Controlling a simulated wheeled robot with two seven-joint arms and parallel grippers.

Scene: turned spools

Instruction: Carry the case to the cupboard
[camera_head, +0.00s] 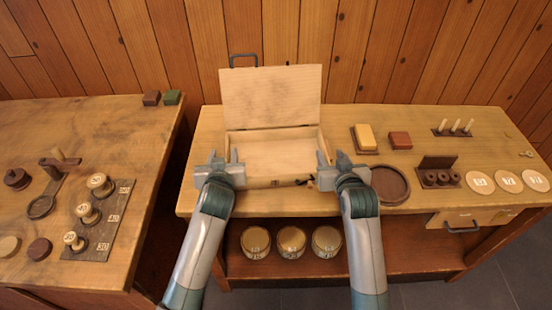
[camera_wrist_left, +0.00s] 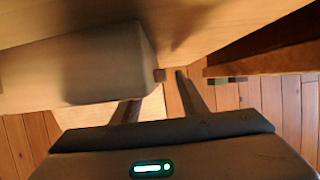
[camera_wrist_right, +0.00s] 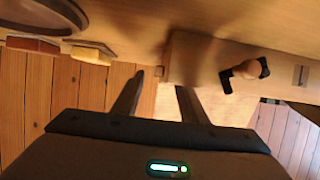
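The case (camera_head: 270,143) is a pale wooden box on the right bench, with its lid (camera_head: 270,97) standing open at the back and a dark handle on the lid's top edge. It looks empty inside. My left gripper (camera_head: 224,157) is at the case's left side, its fingers apart around the side wall. My right gripper (camera_head: 332,158) is likewise at the right side wall, fingers apart. In the left wrist view the case (camera_wrist_left: 85,75) fills the upper left; in the right wrist view it shows at the right (camera_wrist_right: 220,60). Whether the fingers touch the walls I cannot tell. No cupboard is clearly recognisable.
A round brown tray (camera_head: 390,184) stands just right of my right gripper. Yellow (camera_head: 366,137) and red (camera_head: 400,140) blocks lie behind it. Several pale discs lie at the far right, above a drawer (camera_head: 466,222). Jars (camera_head: 291,240) stand on the lower shelf. The left table (camera_head: 120,130) holds spools.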

